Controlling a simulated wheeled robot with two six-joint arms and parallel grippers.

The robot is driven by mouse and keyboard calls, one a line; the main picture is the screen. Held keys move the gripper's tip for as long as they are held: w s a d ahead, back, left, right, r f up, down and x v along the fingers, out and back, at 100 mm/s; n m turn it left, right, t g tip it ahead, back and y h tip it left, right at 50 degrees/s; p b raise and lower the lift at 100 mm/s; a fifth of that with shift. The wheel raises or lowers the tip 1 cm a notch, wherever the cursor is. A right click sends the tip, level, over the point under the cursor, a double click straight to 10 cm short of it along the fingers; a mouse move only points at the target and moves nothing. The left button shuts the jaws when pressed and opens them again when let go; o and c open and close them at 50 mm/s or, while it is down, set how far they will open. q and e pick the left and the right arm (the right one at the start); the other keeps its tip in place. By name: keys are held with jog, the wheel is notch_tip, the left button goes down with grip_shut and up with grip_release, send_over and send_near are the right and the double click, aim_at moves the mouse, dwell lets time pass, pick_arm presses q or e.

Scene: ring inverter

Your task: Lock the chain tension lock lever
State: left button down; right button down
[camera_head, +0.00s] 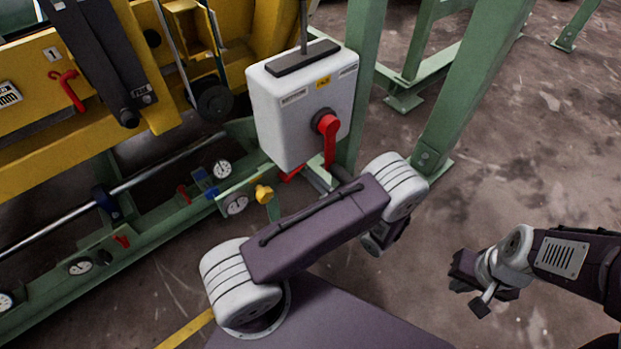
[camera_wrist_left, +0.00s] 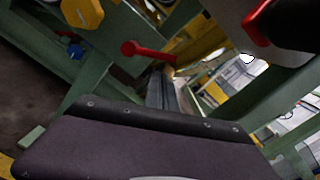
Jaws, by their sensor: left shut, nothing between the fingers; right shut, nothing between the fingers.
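Several red levers show, and I cannot tell for sure which is the chain tension lock lever. A red lever (camera_wrist_left: 150,50) with a round end lies across a green beam in the left wrist view. A larger red handle (camera_head: 329,138) hangs on the front of the grey box (camera_head: 297,115). My left gripper (camera_head: 344,177) is shut and empty, mostly hidden behind my own arm, just below that handle. My right gripper (camera_head: 482,284) is shut and empty over the floor at the right.
Yellow machinery (camera_head: 150,110) with a red hook (camera_head: 66,88) fills the upper left. A yellow knob (camera_head: 264,193) sticks out near the dials (camera_head: 235,205). Green posts (camera_head: 468,85) stand behind the box.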

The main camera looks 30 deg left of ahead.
pick_arm(q)
jog(key=shift+s+a+r, duration=0.25)
jog(key=shift+r, duration=0.3)
jog(key=shift+r, duration=0.1)
jog(key=r+n+p, duration=0.1)
jog(key=p, duration=0.1)
jog(key=r+n+p, duration=0.1)
jog(key=n+p, duration=0.1)
jog(key=shift+s+a, duration=0.15)
jog(key=shift+s, duration=0.25)
jog(key=shift+f, duration=0.1)
